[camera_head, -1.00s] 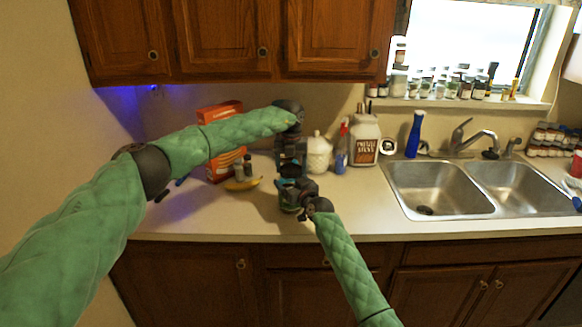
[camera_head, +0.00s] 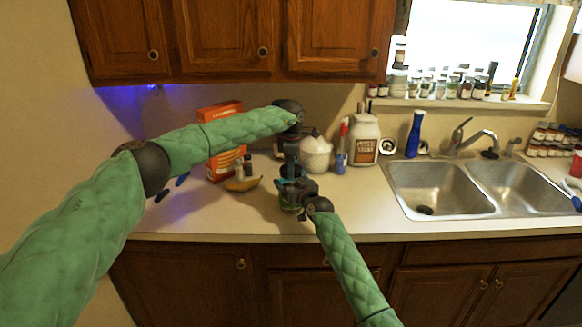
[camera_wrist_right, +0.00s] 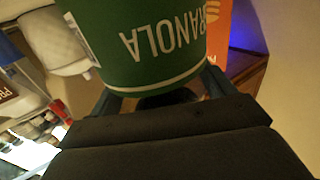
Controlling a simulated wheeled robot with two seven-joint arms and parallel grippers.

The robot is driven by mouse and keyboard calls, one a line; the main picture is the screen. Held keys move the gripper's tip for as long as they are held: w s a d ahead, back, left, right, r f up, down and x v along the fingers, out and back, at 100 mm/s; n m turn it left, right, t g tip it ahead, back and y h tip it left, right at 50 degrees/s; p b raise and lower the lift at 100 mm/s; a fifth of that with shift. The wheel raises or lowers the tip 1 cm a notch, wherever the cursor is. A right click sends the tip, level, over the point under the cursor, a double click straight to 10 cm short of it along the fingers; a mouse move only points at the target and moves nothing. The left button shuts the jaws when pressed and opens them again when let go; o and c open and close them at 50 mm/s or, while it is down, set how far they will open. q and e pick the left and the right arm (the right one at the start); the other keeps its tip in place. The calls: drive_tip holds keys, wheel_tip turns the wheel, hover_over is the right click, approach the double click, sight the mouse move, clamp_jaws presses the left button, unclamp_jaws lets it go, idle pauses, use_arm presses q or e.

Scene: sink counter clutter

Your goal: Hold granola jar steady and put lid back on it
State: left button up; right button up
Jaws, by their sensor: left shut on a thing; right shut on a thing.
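The green granola jar (camera_head: 289,203) stands on the counter, partly covered by my right gripper (camera_head: 296,191). In the right wrist view the jar (camera_wrist_right: 150,45) appears upside down with its lettering showing, and the right gripper's fingers (camera_wrist_right: 165,92) close around its sides. My left gripper (camera_head: 291,171) reaches down from above with its fingertips at the jar's top. It is shut on what looks like the dark lid, mostly hidden between the fingers. I cannot tell whether the lid touches the rim.
An orange box (camera_head: 221,112), small bottles and a banana (camera_head: 243,185) stand left of the jar. A white container (camera_head: 316,156), a blue-and-red bottle and a large labelled jar (camera_head: 363,140) stand behind right. The double sink (camera_head: 428,189) is at right. Counter in front is narrow.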

use_arm(q)
drive_tip(key=shift+w+a+r+m, duration=0.1)
drive_tip(key=shift+a+m, duration=0.05)
drive_tip(key=shift+m, duration=0.15)
drive_tip(key=o, duration=1.1)
drive_tip(key=shift+r, duration=2.2)
drive_tip(key=shift+c, duration=0.5)
